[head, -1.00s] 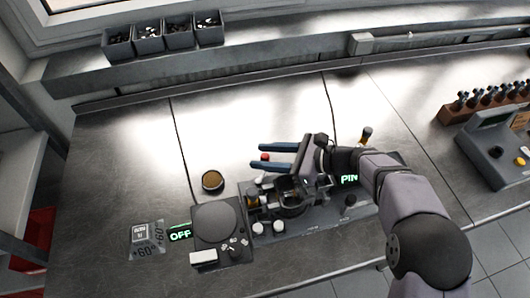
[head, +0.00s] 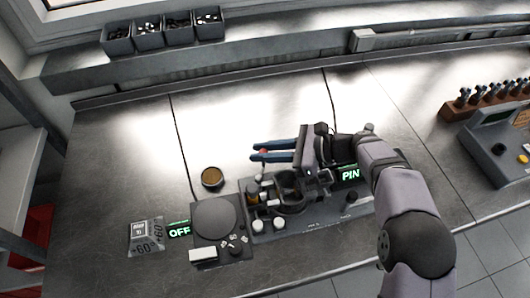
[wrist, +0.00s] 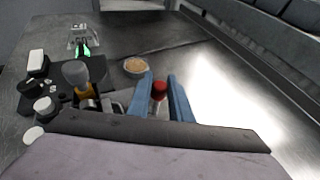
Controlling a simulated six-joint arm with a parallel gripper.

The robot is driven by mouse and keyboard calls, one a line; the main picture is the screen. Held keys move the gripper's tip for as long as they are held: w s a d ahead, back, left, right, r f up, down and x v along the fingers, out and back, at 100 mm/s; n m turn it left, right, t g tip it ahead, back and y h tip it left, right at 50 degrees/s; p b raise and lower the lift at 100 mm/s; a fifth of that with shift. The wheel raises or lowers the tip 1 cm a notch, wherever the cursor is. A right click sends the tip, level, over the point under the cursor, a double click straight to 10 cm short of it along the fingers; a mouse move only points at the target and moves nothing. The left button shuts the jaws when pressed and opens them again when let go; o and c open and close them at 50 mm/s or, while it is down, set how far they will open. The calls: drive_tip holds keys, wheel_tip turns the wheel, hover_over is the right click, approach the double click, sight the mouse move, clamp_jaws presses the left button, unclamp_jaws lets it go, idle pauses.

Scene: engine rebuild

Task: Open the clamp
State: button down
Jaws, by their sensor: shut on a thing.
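The clamp's red-tipped handle (head: 264,152) stands between the two blue fingers of my gripper (head: 255,151). Its red tip also shows in the wrist view (wrist: 159,87), between the blue fingertips (wrist: 160,78). My gripper is shut on this handle, with its fingers pointing left in the head view. The dark fixture with a ring-shaped holder (head: 290,203) sits just below my gripper in the head view. My gripper and wrist hide part of the fixture and the lower part of the handle.
A round dish (head: 212,178) stands left of my fingers. A scale-like unit (head: 215,217) and a lit OFF sign (head: 179,230) are at the lower left. A lit PIN sign (head: 349,174) is close to my wrist. The bench behind my gripper is clear.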

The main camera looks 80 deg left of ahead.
drive_tip(key=shift+s+a+n+g+h+b, duration=0.2)
drive_tip(key=shift+n+g+h+b, duration=0.15)
drive_tip(key=shift+n+h, duration=0.3)
drive_tip(key=shift+r+h, duration=0.15)
drive_tip(key=shift+h, duration=0.1)
drive_tip(key=c, duration=1.6)
unclamp_jaws()
drive_tip(key=shift+s, duration=0.1)
drive_tip(key=shift+w+d+b, duration=0.2)
drive_tip(key=shift+w+b, duration=0.25)
drive_tip(key=shift+w, duration=0.15)
drive_tip(key=b+v, duration=0.1)
drive_tip(key=v, duration=0.5)
drive_tip(key=shift+r+b, duration=0.2)
drive_tip(key=shift+b, duration=0.2)
